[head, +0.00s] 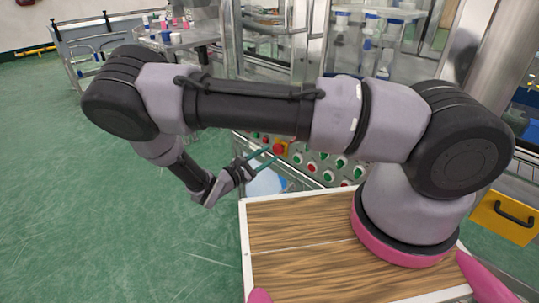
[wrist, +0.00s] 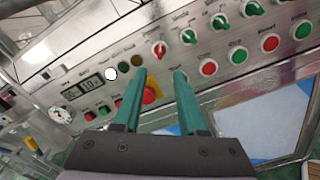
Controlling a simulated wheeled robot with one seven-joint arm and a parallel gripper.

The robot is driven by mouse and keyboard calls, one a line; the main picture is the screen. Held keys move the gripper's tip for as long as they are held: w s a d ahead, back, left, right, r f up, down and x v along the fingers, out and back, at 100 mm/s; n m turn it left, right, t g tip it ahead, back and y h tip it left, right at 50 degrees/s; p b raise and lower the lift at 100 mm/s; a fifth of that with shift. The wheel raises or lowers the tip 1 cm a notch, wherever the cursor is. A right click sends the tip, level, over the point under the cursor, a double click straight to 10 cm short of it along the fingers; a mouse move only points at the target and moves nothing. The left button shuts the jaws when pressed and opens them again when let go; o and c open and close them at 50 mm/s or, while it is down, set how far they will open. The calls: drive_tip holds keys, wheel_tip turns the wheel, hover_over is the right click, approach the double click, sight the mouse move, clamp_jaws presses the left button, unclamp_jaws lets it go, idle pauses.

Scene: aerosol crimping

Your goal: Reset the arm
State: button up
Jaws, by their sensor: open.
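My arm stretches across the head view from its base on the right, bends at the left, and comes back down toward the middle. My gripper (head: 264,157) is in front of the machine's control panel (head: 331,173). In the wrist view the two green fingers of my gripper (wrist: 159,75) stand apart with nothing between them. Behind them is the panel with its red stop button on a yellow plate (wrist: 150,94), partly covered by the left finger. I cannot tell the gap between the fingertips and the panel.
The panel carries red and green buttons, green knobs (wrist: 251,8) and a small display (wrist: 96,84). A wood-topped surface (head: 300,240) lies below my arm. A cart with bottles (head: 180,38) stands at the back left. The green floor (head: 90,200) at the left is clear.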

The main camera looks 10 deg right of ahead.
drive_tip(key=shift+r, duration=0.1)
drive_tip(key=s+d+r+m+g+y, duration=0.1)
drive_tip(key=d+r+m+g+y, duration=0.3)
drive_tip(key=r, duration=0.4)
drive_tip(key=s+d+r+m+g+y, duration=0.2)
drive_tip(key=r+m+g+y, duration=0.15)
drive_tip(key=r+m, duration=0.4)
drive_tip(key=s+d+r+m+g+y, duration=0.1)
drive_tip(key=d+r+m+g+y, duration=0.25)
drive_tip(key=r, duration=0.65)
drive_tip(key=s+d+r+m+t+y, duration=0.2)
drive_tip(key=s+r+m+t, duration=0.1)
drive_tip(key=r, duration=0.7)
drive_tip(key=s+d+r+m+t+y, duration=0.3)
drive_tip(key=s+r+m+t, duration=0.1)
drive_tip(key=s+r, duration=0.4)
drive_tip(key=shift+d+r+m+t+y, duration=0.3)
drive_tip(key=shift+r+m, duration=0.3)
drive_tip(key=shift+r, duration=0.25)
drive_tip(key=shift+s, duration=0.1)
